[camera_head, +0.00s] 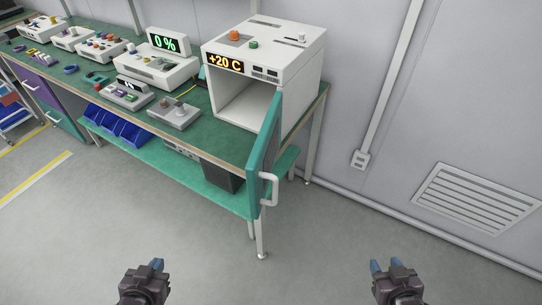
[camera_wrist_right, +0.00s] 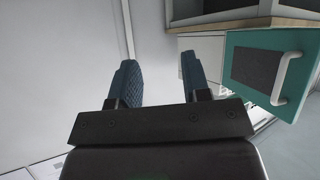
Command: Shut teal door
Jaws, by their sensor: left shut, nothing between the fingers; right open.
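The teal door (camera_head: 262,165) stands wide open on the front of the white box (camera_head: 285,62) with the "+20 C" display, at the right end of the green bench. Its white handle (camera_head: 270,189) faces right. In the right wrist view the teal door (camera_wrist_right: 240,88) is at the right, with its handle (camera_wrist_right: 287,78). My left gripper (camera_head: 157,265) is shut and empty, low in the picture, left of the door. My right gripper (camera_head: 387,266) is open and empty, low and right of the door, well apart from it.
The green bench (camera_head: 228,135) carries several devices left of the box, including one with a "0 %" display (camera_head: 164,44). Blue bins (camera_head: 117,121) hang under it. The floor in front is clear.

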